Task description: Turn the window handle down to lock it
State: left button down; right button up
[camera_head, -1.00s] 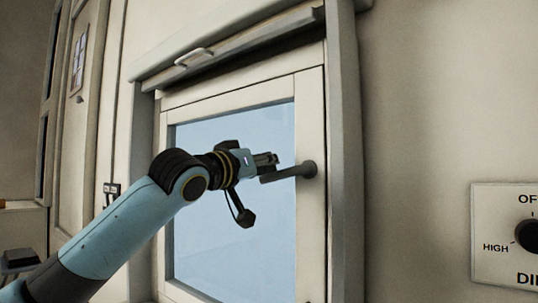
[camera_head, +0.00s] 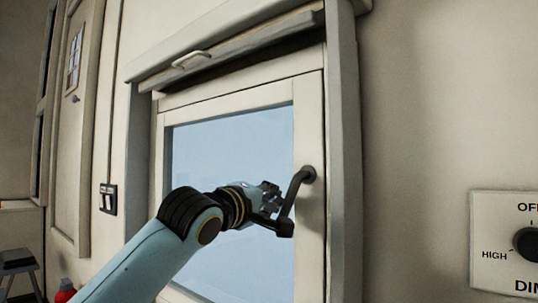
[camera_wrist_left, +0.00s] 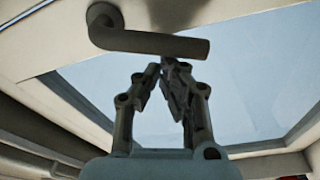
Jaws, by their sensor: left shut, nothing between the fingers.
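The window handle (camera_head: 296,190) is a dark grey lever on the right side of the window's pale frame (camera_head: 311,120). Its lever slants steeply down and to the left from its round pivot. My left gripper (camera_head: 270,189) is shut and empty, beside the lever on its left in the head view. In the left wrist view the handle (camera_wrist_left: 150,41) crosses above the fingertips of my left gripper (camera_wrist_left: 163,72), which lie close to its free end. I cannot tell whether they touch it. My right gripper is not in view.
A raised ledge with a small pull (camera_head: 190,60) sits above the window. A dimmer panel (camera_head: 497,228) is on the right wall. A switch (camera_head: 108,199), a door (camera_head: 72,150), a stool (camera_head: 17,262) and a red object (camera_head: 65,292) are at the left.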

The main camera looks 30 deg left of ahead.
pick_arm(q)
jog(key=shift+d+f+n+p, duration=0.4)
jog(key=shift+d+n, duration=0.1)
jog(key=shift+n, duration=0.25)
jog(key=shift+d+f+n+p, duration=0.4)
jog(key=shift+d+n, duration=0.1)
jog(key=shift+n, duration=0.25)
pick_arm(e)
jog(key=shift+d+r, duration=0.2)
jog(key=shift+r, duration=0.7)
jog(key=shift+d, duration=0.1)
